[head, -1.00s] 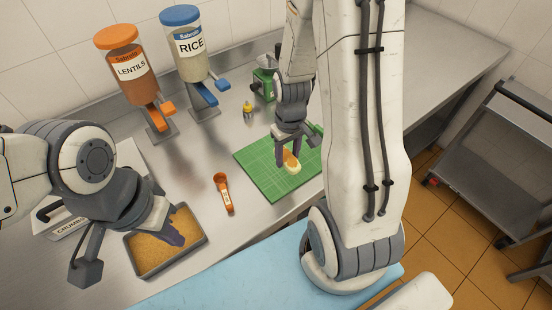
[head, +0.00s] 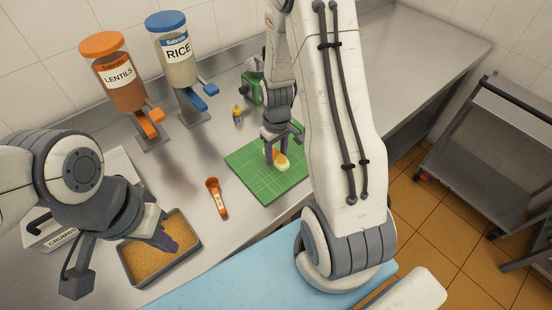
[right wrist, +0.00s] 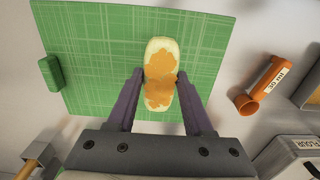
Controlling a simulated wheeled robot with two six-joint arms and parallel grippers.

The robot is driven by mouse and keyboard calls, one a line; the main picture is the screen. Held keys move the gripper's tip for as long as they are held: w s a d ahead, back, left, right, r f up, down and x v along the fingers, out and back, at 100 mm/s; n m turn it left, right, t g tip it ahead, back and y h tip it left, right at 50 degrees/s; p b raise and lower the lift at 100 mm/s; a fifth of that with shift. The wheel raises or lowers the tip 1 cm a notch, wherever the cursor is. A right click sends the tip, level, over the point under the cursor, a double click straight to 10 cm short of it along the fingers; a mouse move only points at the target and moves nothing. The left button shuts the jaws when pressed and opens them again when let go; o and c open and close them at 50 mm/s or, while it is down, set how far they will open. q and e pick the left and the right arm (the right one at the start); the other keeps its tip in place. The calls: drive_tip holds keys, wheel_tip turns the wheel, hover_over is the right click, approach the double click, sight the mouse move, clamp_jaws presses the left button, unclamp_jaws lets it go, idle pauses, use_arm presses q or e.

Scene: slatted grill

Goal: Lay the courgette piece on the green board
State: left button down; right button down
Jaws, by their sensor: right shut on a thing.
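The courgette piece (head: 282,165) is pale with a patchy orange coating. It also shows in the right wrist view (right wrist: 160,60), lengthwise between the two fingers. My right gripper (head: 276,152) is shut on it, over the green board (head: 250,175). The green gridded board shows around the piece in the right wrist view (right wrist: 95,50). I cannot tell whether the piece touches the board. My left gripper (head: 165,240) is low at the tray of crumbs at the lower left; its fingers are too unclear to show a gap.
The metal crumb tray (head: 185,262) is at the lower left. An orange scoop (head: 217,198) lies left of the board. Lentil (head: 122,85) and rice (head: 175,55) dispensers stand behind. A green-bodied object (head: 252,88) and a small yellow-topped bottle (head: 238,113) are beyond the board.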

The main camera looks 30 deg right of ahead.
sight(276, 162)
drive_tip(key=shift+w+a+f, duration=0.1)
drive_tip(key=shift+w+f, duration=0.05)
wheel_tip(276, 162, down, 4)
drive_tip(key=shift+r+p, duration=0.15)
drive_tip(key=shift+p, duration=0.5)
drive_tip(key=shift+f, duration=0.2)
drive_tip(key=shift+f, duration=0.15)
drive_tip(key=shift+c, duration=1.5)
unclamp_jaws()
